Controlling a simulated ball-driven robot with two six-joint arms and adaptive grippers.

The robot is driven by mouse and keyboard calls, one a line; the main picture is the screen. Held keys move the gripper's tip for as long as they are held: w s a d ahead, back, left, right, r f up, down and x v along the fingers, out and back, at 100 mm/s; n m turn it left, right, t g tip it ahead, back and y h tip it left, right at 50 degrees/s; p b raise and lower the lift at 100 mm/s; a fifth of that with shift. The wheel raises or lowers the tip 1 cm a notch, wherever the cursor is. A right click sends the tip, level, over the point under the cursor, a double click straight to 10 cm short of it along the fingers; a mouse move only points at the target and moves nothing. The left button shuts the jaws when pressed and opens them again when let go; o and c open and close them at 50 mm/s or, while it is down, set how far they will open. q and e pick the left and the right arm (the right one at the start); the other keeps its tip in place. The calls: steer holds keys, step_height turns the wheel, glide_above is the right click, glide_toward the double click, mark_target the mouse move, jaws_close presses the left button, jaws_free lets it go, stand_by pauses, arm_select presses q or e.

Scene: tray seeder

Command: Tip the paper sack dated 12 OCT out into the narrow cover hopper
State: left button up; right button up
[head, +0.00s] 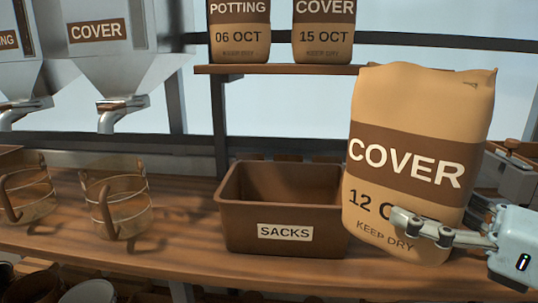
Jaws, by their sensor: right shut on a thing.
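A large tan paper sack (420,95) with a brown band reading COVER is at the right of the head view. The sack's top looks folded closed. The grey metal hopper labelled COVER (105,60) is at the upper left, with its spout pointing down; its top is out of view. My left gripper is not in view.
A brown bin labelled SACKS (240,240) stands on the wooden bench (185,225), just left of the sack. A POTTING sack (240,20) and another COVER sack (323,20) stand on a shelf (285,70). Two clear jugs stand below the spouts.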

mark_target(444, 143)
steer(key=shift+w+f+m+t+h, duration=0.1)
steer(key=shift+f+m+t+h, duration=0.1)
steer(key=shift+m+t+h, duration=0.45)
steer(key=shift+w+d+r+m+t+h, duration=0.15)
steer(key=shift+d+m+t+h, duration=0.15)
steer(key=shift+h, duration=0.15)
steer(key=shift+w+d+r+m+t+h, duration=0.45)
steer(key=shift+d+r+m+h, duration=0.1)
steer(key=shift+d+r+h, duration=0.25)
steer(key=shift+r, duration=0.1)
step_height(444, 143, up, 6)
steer(key=p, duration=0.7)
step_height(444, 143, down, 6)
steer(key=b, duration=0.7)
stand_by(1.4)
